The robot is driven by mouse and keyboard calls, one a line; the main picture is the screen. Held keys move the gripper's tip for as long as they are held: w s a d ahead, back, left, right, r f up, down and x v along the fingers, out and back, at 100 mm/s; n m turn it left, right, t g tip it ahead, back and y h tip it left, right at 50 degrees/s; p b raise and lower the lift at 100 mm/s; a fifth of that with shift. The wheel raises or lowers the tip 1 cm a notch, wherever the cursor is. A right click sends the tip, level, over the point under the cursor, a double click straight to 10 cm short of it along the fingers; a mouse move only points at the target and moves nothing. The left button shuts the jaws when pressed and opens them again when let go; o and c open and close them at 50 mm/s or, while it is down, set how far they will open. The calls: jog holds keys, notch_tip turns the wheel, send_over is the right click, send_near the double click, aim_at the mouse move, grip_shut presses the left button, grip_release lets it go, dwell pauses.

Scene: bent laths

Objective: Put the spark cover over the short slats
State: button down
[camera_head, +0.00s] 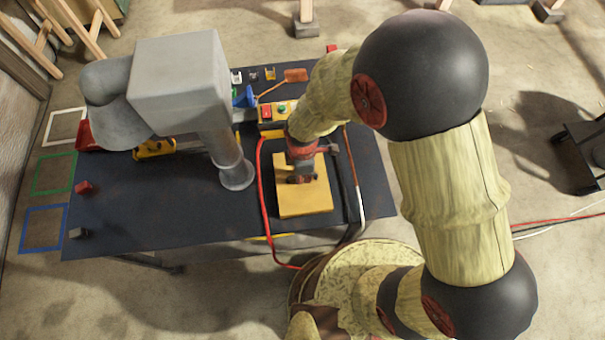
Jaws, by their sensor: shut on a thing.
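A yellow box-like piece, which looks like the spark cover (304,203), is at the right part of the dark table. My gripper (301,178) points down at its upper middle and is shut on it; the fingertips are small and partly hidden by the wrist. I cannot tell whether the cover rests on the table or hangs just above it. I cannot make out the short slats; anything under the cover is hidden.
A large grey machine (180,85) stands over the table (150,215). A red cable (262,190) runs left of the cover, and a control box (278,113) with buttons sits behind it. Small blocks (84,187) lie at the left. The table's front left is mostly clear.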

dwell(0.3)
jog(key=c, duration=2)
grip_release()
jog(key=shift+o, duration=0.6)
notch_tip(320, 180, up, 12)
